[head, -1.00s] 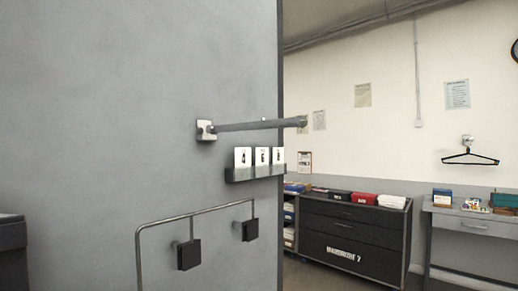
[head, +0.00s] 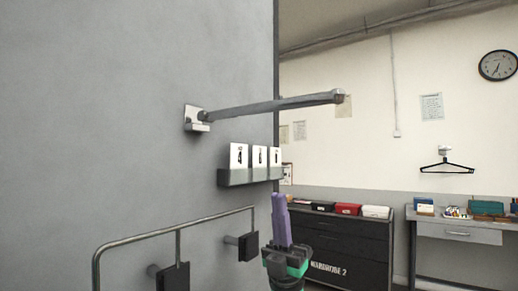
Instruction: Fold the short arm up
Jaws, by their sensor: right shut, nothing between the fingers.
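A straight grey arm (head: 265,107) sticks out from a white bracket (head: 196,118) on the grey panel. It reaches to the right with a slight upward slant in the head view, and its free end is past the panel's edge. I take it to be the short arm. My right gripper (head: 281,207) has purple fingers pointing up. It is shut and empty, below the arm and apart from it, in front of the dark drawer unit in the picture. My left gripper is out of view.
A bent metal rail (head: 180,230) with black blocks is lower on the panel (head: 90,100). A dark drawer unit (head: 340,232) and a grey desk (head: 470,232) stand at the back wall.

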